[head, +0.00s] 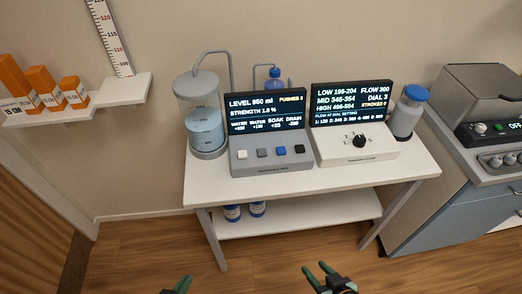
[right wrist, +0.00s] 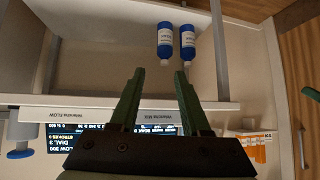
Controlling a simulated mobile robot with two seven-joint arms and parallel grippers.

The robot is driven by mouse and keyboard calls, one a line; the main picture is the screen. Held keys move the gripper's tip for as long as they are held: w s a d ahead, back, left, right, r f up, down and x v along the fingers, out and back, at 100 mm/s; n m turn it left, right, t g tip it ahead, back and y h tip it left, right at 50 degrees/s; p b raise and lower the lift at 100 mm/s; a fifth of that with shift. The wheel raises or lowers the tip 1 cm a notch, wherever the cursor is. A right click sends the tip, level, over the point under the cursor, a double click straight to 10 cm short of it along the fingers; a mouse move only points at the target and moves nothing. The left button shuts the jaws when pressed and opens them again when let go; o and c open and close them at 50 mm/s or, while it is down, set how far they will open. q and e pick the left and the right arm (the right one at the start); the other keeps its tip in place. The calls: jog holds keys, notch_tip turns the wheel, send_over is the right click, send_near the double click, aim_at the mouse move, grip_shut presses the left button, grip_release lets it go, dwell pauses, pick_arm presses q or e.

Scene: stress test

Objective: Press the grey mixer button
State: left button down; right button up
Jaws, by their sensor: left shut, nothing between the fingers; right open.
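The mixer console (head: 268,165) is a grey box on the white table, with a dark screen (head: 266,112) reading LEVEL 950 ml. Four buttons sit in a row on its top: white, grey, blue and black. The grey button (head: 262,153) is second from the left, with nothing touching it. My left gripper (head: 178,285) is shut and empty at the bottom edge, low in front of the table. My right gripper (head: 322,272) is open and empty, also in front of and apart from the table; its open fingers show in the right wrist view (right wrist: 159,73).
A second white console (head: 357,148) with a black dial stands right of the mixer. A clear tank (head: 206,125) stands left, a blue-capped jar (head: 408,112) right. Blue bottles (right wrist: 165,45) are on the lower shelf (head: 300,218). A wall shelf (head: 75,112) holds orange blocks. Floor in front is clear.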

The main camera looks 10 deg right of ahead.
grip_shut()
dwell(1.5)
